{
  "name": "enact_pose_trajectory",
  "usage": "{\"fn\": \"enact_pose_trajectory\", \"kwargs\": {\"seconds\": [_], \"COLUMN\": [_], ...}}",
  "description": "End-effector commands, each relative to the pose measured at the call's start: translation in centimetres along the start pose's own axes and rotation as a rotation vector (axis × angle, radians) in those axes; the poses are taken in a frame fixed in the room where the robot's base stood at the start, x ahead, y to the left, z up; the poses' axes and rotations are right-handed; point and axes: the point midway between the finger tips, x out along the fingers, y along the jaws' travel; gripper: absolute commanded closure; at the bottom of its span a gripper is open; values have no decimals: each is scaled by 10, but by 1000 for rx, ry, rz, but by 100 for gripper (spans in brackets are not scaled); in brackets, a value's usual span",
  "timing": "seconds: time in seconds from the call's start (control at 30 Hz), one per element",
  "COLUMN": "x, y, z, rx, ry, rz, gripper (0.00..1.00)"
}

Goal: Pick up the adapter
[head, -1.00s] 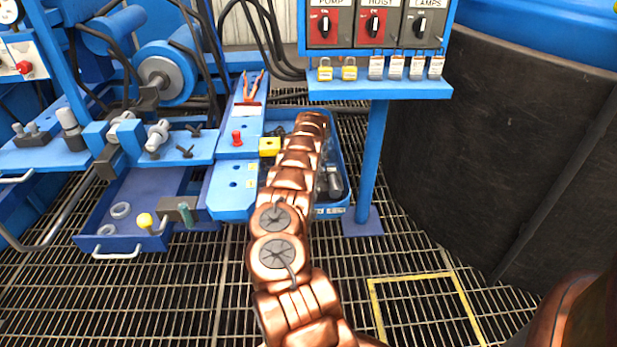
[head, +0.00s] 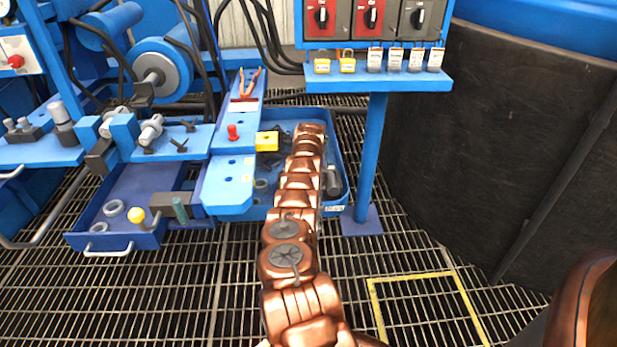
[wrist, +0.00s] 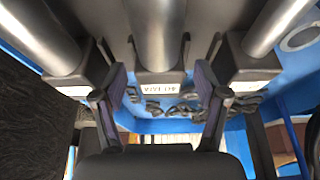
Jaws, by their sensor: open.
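In the wrist view, three grey cylinders on dark blocks with white labels stand side by side. I take them for adapters, but cannot tell which one is meant. The middle adapter (wrist: 160,55) has an upside-down label and lies ahead of the gap between my fingers. My gripper (wrist: 160,86) is open, one finger on each side of the middle label, with no visible grip. In the head view, a grey part (head: 333,182) shows in the blue tray (head: 345,193), beside my copper arm. The arm hides the tray's middle and my gripper.
Several small dark pieces (wrist: 185,108) lie on the blue surface in the wrist view.

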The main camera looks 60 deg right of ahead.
Motion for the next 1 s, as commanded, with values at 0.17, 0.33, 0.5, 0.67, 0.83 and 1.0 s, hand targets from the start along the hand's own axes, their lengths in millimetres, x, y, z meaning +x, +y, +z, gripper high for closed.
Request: {"fn": "enact_pose_trajectory", "kwargs": {"seconds": [0.17,0.33,0.5,0.67,0.83,1.0], "x": [-1,-1,-1,-1,-1,-1], "y": [0,0,0,0,0,0], "z": [-1,-1,-1,-1,-1,-1], "rx": [0,1,1,0,0,0], "ry": [1,2,2,2,2,1], "rz": [0,0,0,0,0,1], "gripper": [30,48,66,82,100,100]}}
